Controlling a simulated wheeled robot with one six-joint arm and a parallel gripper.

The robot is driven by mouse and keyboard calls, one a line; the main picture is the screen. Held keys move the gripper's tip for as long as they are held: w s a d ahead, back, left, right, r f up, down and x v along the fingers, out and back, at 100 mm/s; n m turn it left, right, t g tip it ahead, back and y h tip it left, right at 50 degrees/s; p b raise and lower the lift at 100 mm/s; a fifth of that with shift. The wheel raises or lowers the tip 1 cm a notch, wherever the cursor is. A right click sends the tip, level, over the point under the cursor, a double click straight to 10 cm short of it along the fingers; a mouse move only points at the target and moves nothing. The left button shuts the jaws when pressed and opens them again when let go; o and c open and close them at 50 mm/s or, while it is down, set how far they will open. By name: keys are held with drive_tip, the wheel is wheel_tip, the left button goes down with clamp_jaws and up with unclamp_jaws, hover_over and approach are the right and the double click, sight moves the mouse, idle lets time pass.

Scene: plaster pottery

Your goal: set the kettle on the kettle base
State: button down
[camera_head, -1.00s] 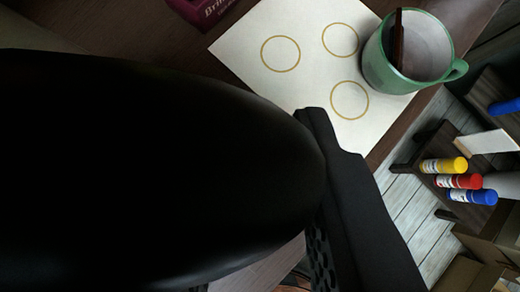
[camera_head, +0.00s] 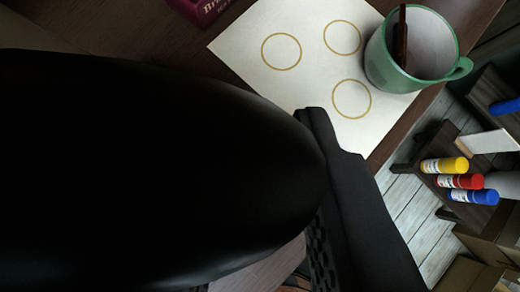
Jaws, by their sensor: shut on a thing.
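The kettle (camera_head: 150,165) is a large smooth black shape that fills the left and middle of the view, very close to the camera. My gripper (camera_head: 318,125) is shut on the kettle. One dark finger shows along the kettle's right side; the other finger is hidden behind the black body. The kettle's handle, spout and underside cannot be made out. The kettle base is not seen in this view.
A white sheet with gold rings (camera_head: 265,85) lies on the dark wooden table (camera_head: 120,30). A green mug (camera_head: 377,65) holding a brown stick stands at its right corner. A magenta box (camera_head: 205,8) is at the top. Beyond the table edge are yellow, red and blue tubes (camera_head: 445,166) on a shelf.

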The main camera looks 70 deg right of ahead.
drive_tip(key=shift+f, duration=0.3)
drive_tip(key=c, duration=1.5)
unclamp_jaws()
drive_tip(key=shift+c, duration=0.2)
drive_tip(key=shift+f, duration=0.15)
drive_tip(key=v, duration=1.1)
